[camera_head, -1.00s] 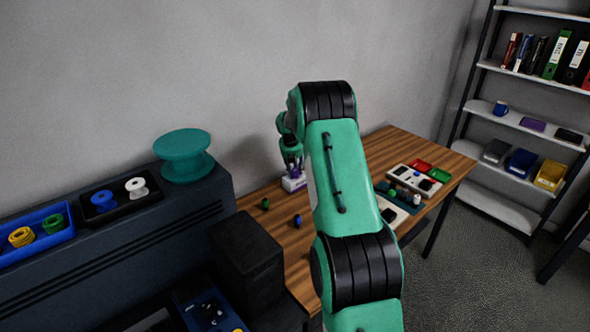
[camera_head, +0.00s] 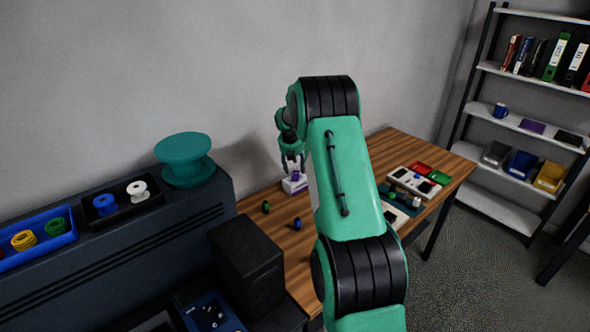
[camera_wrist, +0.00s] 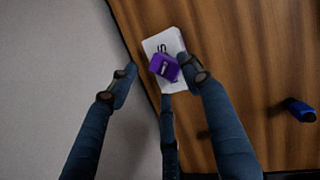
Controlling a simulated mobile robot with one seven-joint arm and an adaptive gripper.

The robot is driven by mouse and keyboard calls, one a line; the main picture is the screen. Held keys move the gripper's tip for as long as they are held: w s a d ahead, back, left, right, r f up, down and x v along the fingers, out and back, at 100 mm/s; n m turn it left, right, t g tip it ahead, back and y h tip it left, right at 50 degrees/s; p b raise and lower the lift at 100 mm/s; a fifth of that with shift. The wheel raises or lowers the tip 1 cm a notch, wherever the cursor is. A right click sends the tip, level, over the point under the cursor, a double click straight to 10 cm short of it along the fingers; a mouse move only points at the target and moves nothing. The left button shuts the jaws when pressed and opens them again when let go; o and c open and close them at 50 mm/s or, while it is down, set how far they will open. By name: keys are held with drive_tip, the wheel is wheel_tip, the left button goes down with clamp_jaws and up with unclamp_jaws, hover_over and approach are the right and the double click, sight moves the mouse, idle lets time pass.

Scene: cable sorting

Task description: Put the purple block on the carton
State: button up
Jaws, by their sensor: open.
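The purple block (camera_wrist: 164,66) rests on top of the white carton (camera_wrist: 157,44), turned at an angle to the carton's edges. In the head view the purple block (camera_head: 294,176) shows small on the carton (camera_head: 295,187) at the table's wall side. My gripper (camera_wrist: 158,76) is open, its fingers spread around and above the block. One finger seems to overlap the block's right side in the wrist view; I cannot tell whether it touches. In the head view my gripper (camera_head: 292,164) is just above the block.
A blue object (camera_wrist: 300,110) lies on the wooden table (camera_wrist: 240,50), right of the carton. A green object (camera_head: 266,207) stands near the table's left edge. Trays and small parts (camera_head: 412,182) fill the table's far right. The wall is close behind the carton.

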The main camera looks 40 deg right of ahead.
drive_tip(key=p+v, duration=0.1)
drive_tip(key=v, duration=0.7)
drive_tip(key=shift+r+p, duration=0.15)
drive_tip(key=shift+p, duration=0.2)
drive_tip(key=shift+a, duration=0.1)
drive_tip(key=s+a+r+m+t, duration=0.1)
drive_tip(key=s+a+r+m, duration=0.2)
drive_tip(key=s+a+r, duration=0.55)
drive_tip(key=s+a+r+m+y, duration=0.1)
drive_tip(key=s+a+r+m, duration=0.4)
drive_tip(key=a, duration=0.6)
drive_tip(key=s+a+r+m+t, duration=0.15)
drive_tip(key=s+a+r, duration=0.25)
drive_tip(key=a+r, duration=0.5)
drive_tip(key=s+a+f+m, duration=0.1)
drive_tip(key=s+a+m, duration=0.3)
drive_tip(key=s, duration=0.6)
drive_tip(key=s+a+f+m+y, duration=0.1)
drive_tip(key=s+a+m, duration=0.3)
drive_tip(key=s+a, duration=0.5)
drive_tip(key=s+a+f+m+y, duration=0.1)
drive_tip(key=s+a+m, duration=0.3)
drive_tip(key=s, duration=0.7)
drive_tip(key=a, duration=0.2)
drive_tip(key=shift+s+a+t, duration=0.2)
drive_tip(key=shift+a+t, duration=0.15)
